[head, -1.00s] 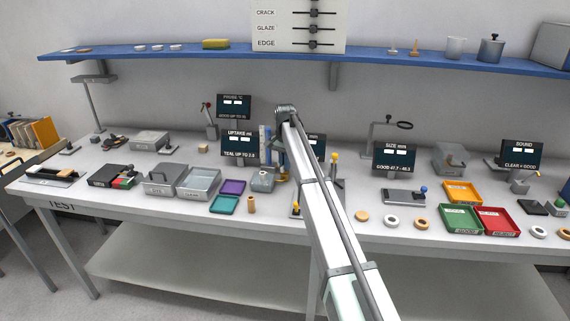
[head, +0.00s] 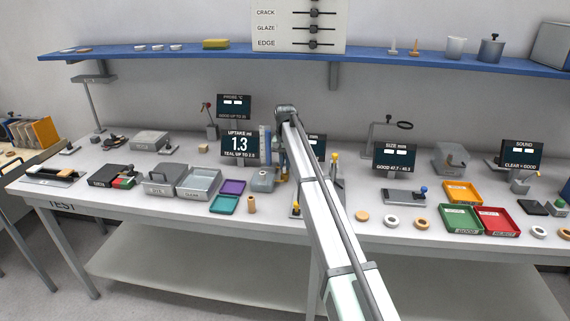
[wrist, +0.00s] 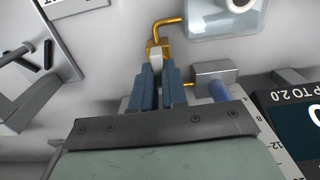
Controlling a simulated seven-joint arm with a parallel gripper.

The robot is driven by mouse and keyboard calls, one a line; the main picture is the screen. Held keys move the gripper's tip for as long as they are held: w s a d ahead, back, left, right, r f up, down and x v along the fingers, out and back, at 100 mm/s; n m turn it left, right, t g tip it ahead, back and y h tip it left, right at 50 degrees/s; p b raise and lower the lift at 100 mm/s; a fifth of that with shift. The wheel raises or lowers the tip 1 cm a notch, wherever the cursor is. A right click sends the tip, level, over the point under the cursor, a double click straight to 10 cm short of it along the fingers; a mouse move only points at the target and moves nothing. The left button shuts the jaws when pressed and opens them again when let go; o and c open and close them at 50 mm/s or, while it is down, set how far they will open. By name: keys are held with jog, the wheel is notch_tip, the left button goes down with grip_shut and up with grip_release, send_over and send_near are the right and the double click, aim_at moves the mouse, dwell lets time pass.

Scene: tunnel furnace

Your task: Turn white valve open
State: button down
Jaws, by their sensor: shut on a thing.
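The white valve (wrist: 156,63) shows in the wrist view as a small white piece on a brass spout (wrist: 168,22). My gripper (wrist: 158,70) has its two blue-grey fingers closed around it, with the white piece between the tips. The spout bends to the right above a clear container (wrist: 225,15) in the wrist view. In the head view my arm covers most of this spot, and the valve itself cannot be made out there. The uptake display (head: 240,147) beside it reads 1.3.
A grey-blue vessel (head: 263,180) stands just left of my arm. A purple tray (head: 232,187) and a teal tray (head: 224,205) lie further left. The size display (head: 395,158) stands to the right. A blue shelf (head: 200,52) runs above the bench.

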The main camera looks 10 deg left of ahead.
jog(key=c, duration=1.2)
grip_release()
jog(key=shift+o, duration=0.2)
notch_tip(320, 180, up, 14)
jog(key=shift+a+f, duration=0.1)
jog(key=shift+f, duration=0.05)
